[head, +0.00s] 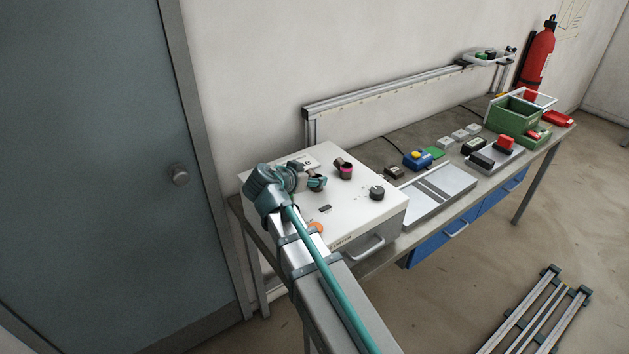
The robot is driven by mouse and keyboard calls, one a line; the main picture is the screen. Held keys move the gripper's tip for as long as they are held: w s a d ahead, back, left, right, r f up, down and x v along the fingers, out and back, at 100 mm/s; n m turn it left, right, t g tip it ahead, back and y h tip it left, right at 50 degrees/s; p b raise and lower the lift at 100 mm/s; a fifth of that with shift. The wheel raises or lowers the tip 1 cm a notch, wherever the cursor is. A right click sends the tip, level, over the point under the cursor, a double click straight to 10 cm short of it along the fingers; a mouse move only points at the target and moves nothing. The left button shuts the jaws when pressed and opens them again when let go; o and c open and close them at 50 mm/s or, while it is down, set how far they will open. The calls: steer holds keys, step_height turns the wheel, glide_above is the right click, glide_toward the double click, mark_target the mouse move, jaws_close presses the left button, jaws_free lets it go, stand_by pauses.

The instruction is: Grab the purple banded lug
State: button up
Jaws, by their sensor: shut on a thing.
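A dark upright lug with a bright pink-purple band (343,170) stands on top of the white box, just right of my gripper. My gripper (318,184) is low over the left part of the box top. A small gap seems to show between the fingertips and the pink-banded lug.
The white box (360,222) has a black knob (377,192) and an orange round part (316,228) by my arm. To its right are a grey plate (437,195), a blue block (418,160), a green bin (517,118) and other small blocks. A rail (390,87) runs along the wall.

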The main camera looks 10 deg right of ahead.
steer(key=shift+r, duration=0.15)
steer(key=shift+c, duration=0.3)
steer(key=shift+r+b, duration=0.3)
steer(key=shift+r, duration=0.55)
steer(key=s+d+r+b, duration=0.2)
steer(key=d+r, duration=0.2)
steer(key=r, duration=0.2)
steer(key=shift+s+d+r, duration=0.15)
steer(key=shift+r, duration=0.1)
steer(key=s+d+r, duration=0.1)
steer(key=d, duration=0.1)
steer(key=s+d+r+b, duration=0.1)
steer(key=d, duration=0.1)
steer(key=s+d+r+b, duration=0.1)
steer(key=d, duration=0.1)
steer(key=shift+s+d+r, duration=0.3)
steer(key=shift+d+r, duration=0.05)
steer(key=shift+d, duration=0.05)
jaws_close()
steer(key=shift+s+d+r+b, duration=0.35)
steer(key=shift+d+r, duration=0.05)
steer(key=shift+d, duration=0.25)
steer(key=c, duration=0.5)
jaws_free()
steer(key=o, duration=1.4)
steer(key=shift+a, duration=0.1)
